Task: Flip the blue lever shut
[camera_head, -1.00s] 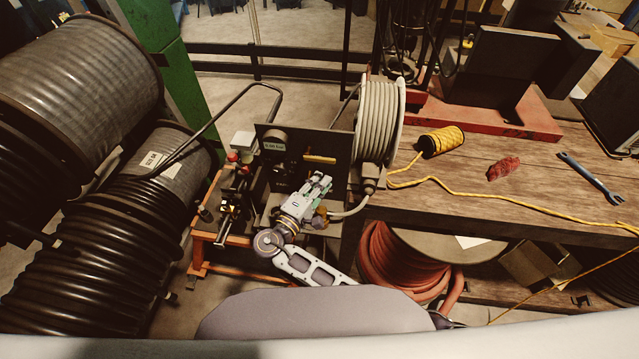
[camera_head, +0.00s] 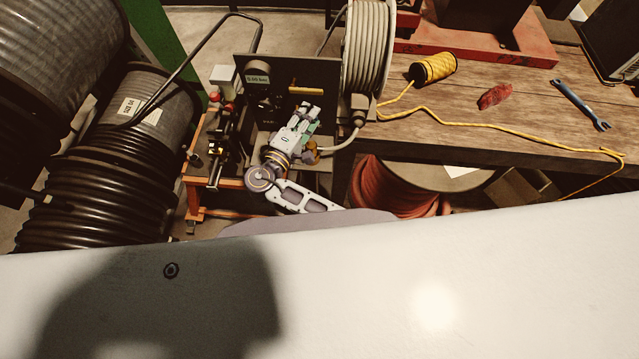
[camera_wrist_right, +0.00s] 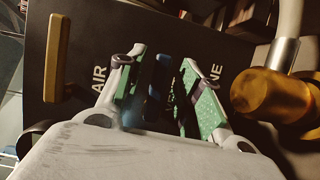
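The blue lever (camera_wrist_right: 160,80) shows in the right wrist view as a dark blue upright piece in front of a dark panel (camera_wrist_right: 85,45) lettered "AIR" and, partly covered, what looks like "LINE". My right gripper (camera_wrist_right: 160,78) is open, with one green-padded finger on each side of the lever. Gaps show beside the lever; I cannot tell whether either finger touches it. In the head view my right gripper (camera_head: 310,112) is at the front of the panel (camera_head: 275,72) and hides the lever. My left gripper is not in view.
A yellow handle (camera_wrist_right: 57,58) stands left of the fingers, and a brass fitting (camera_wrist_right: 275,95) is close on the right. A grey hose reel (camera_head: 368,50) stands beside the panel. The wooden bench (camera_head: 450,125) holds yellow cord (camera_head: 435,67), a red rag (camera_head: 494,96) and a blue wrench (camera_head: 582,104).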

